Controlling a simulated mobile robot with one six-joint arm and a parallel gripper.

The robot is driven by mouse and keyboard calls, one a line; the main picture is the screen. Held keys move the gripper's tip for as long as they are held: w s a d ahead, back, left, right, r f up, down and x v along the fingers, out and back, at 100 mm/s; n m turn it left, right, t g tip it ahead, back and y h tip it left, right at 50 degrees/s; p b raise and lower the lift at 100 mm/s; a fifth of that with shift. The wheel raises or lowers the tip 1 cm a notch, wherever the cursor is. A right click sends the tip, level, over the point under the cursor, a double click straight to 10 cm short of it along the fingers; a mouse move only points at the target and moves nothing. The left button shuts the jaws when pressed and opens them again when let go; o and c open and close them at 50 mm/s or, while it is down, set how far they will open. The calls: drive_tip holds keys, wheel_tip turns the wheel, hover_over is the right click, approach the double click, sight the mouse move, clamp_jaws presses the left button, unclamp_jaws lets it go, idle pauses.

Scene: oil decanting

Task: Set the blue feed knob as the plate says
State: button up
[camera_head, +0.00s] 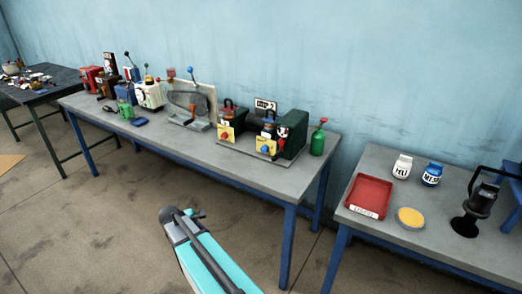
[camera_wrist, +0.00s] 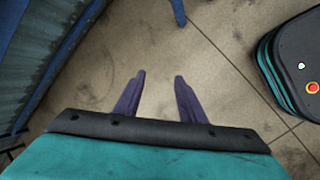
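A pump-like unit with a dark green housing (camera_head: 293,133) stands near the right end of the long grey table. A yellow panel (camera_head: 266,144) on its front carries a small blue knob (camera_head: 265,149); its setting is too small to read. A second yellow panel (camera_head: 226,132) with a red knob is to its left. A white plate (camera_head: 265,104) with dark lettering stands above the unit; I cannot read it surely. My gripper (camera_wrist: 160,76) is open and empty, its fingers apart above bare floor in the wrist view. My arm is in front of the table in the head view.
The long table (camera_head: 190,150) also holds a belt machine (camera_head: 190,103), a green bottle (camera_head: 318,140) and several small machines. The right table (camera_head: 400,235) bears a red tray (camera_head: 369,196), white and blue jars, a yellow dish and a black stand. Floor before the tables is clear.

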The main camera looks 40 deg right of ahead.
drive_tip(key=w+d+r+n+h, duration=0.2)
drive_tip(key=w+d+r+n, duration=0.25)
drive_tip(key=d, duration=0.45)
drive_tip(key=w+d+r+n+h, duration=0.35)
drive_tip(key=d+r, duration=0.25)
drive_tip(key=d, duration=0.2)
drive_tip(key=n+h, duration=0.3)
drive_tip(key=n, duration=0.4)
approach(263, 150)
drive_tip(key=v, duration=0.5)
drive_tip(key=shift+w+a+f, duration=0.25)
drive_tip(key=shift+a+f, duration=0.05)
drive_tip(key=shift+a, duration=0.1)
drive_tip(key=shift+d+r, duration=0.3)
drive_tip(key=shift+r, duration=0.05)
drive_tip(key=shift+d+p, duration=0.1)
drive_tip(key=shift+p, duration=0.2)
drive_tip(key=p+x, duration=0.3)
drive_tip(key=x, duration=1)
drive_tip(key=shift+s+d+f, duration=0.1)
drive_tip(key=shift+d, duration=0.2)
drive_tip(key=c, duration=0.8)
